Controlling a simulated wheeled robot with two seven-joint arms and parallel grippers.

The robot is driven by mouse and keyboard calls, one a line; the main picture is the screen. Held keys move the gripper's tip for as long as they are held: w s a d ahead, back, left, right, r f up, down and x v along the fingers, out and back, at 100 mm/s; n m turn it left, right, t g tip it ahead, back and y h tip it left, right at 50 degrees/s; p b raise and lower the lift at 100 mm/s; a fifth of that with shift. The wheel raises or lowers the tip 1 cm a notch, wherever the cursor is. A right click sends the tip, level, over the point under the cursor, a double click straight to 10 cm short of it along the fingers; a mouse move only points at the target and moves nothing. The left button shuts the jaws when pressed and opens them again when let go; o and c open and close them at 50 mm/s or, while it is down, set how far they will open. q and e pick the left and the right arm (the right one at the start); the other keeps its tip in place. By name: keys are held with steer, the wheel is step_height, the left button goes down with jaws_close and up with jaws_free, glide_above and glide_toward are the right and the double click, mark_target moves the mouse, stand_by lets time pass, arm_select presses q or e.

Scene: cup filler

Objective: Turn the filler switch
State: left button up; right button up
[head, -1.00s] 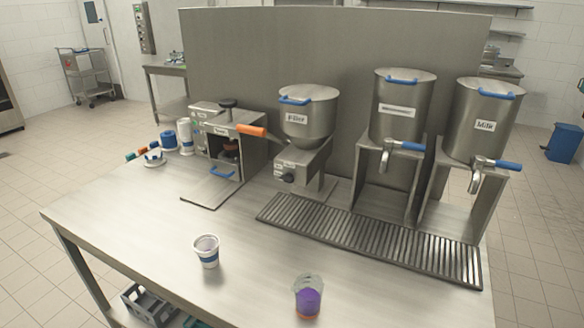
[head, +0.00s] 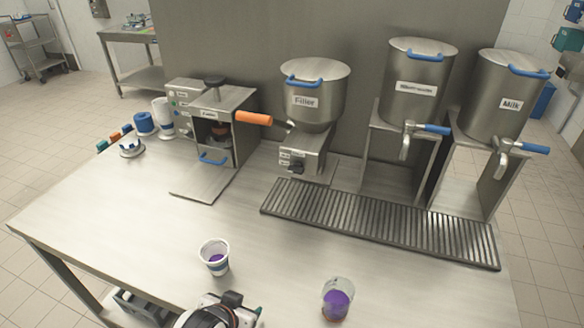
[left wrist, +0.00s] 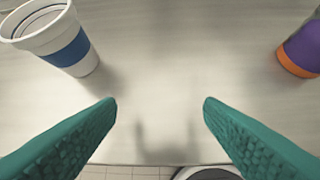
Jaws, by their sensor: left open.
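The filler (head: 314,98), a steel hopper with a blue lid handle and an orange lever, stands at the back middle of the table in the head view. Its small dark switch knob (head: 296,167) sits on the front of the box below the hopper. My left gripper is low at the bottom edge of the head view, mostly cut off, well in front of the filler. In the left wrist view its teal fingers (left wrist: 160,108) are wide apart with nothing between them. The switch is outside that view. My right gripper is not in view.
A grated drip tray (head: 380,222) lies before the dispensers. A sealing machine (head: 212,130) is left of the filler.

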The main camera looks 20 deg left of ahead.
arm_select(q)
steer(key=w+r+t, duration=0.3)
steer(key=w, duration=0.4)
steer(key=w+r+t, duration=0.3)
steer(key=w+r, duration=0.1)
steer(key=w, duration=0.3)
steer(key=t, duration=0.4)
glide_toward(295, 171)
steer(key=shift+h, duration=0.4)
steer(key=w+p, duration=0.1)
steer(key=w, duration=0.8)
steer(key=shift+w+a+f+p, duration=0.1)
steer(key=shift+w+f+p, duration=0.1)
steer(key=shift+p, duration=0.15)
steer(key=shift+c, duration=0.3)
steer(key=c, duration=0.9)
